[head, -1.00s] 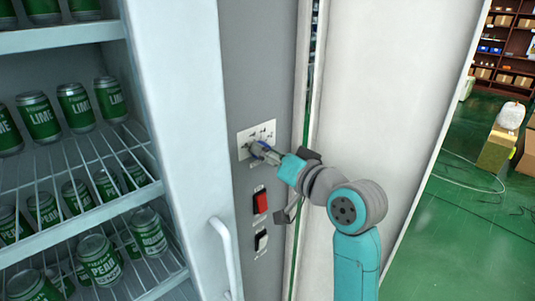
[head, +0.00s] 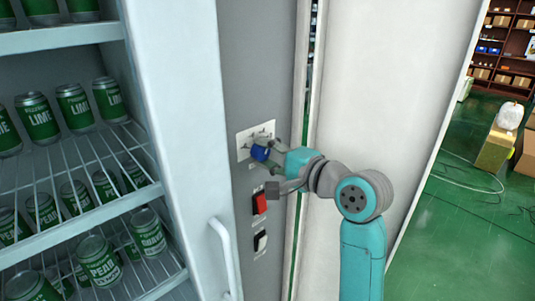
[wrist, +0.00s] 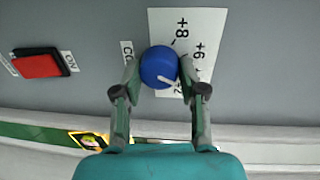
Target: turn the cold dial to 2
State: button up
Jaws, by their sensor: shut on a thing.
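The cold dial is a round blue knob (wrist: 158,67) with a white pointer line on its face. The pointer slants toward the lower right of the wrist view. A white label plate (wrist: 193,22) behind it shows +8 and +6; the lower marks are partly hidden by the dial and a finger. In the head view the dial (head: 260,153) sits on the grey panel. My gripper (wrist: 160,72) has a finger on each side of the dial and is shut on it. Its fingers also reach the dial in the head view (head: 268,157).
A red switch (head: 259,203) sits just below the dial, close to my gripper, with a black-and-white switch (head: 260,240) under it. A white door handle (head: 226,258) stands out at the lower left. Shelves of green cans (head: 102,262) are further left.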

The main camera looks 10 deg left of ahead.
jog(key=m, duration=0.6)
jog(key=shift+w+f+g+y, duration=0.1)
jog(key=shift+g+y, duration=0.2)
jog(key=shift+y, duration=0.1)
dwell(0.3)
jog(key=o, duration=1.2)
jog(key=shift+c, duration=0.2)
jog(key=shift+d, duration=0.1)
jog(key=v, duration=1.2)
jog(key=shift+f, duration=0.1)
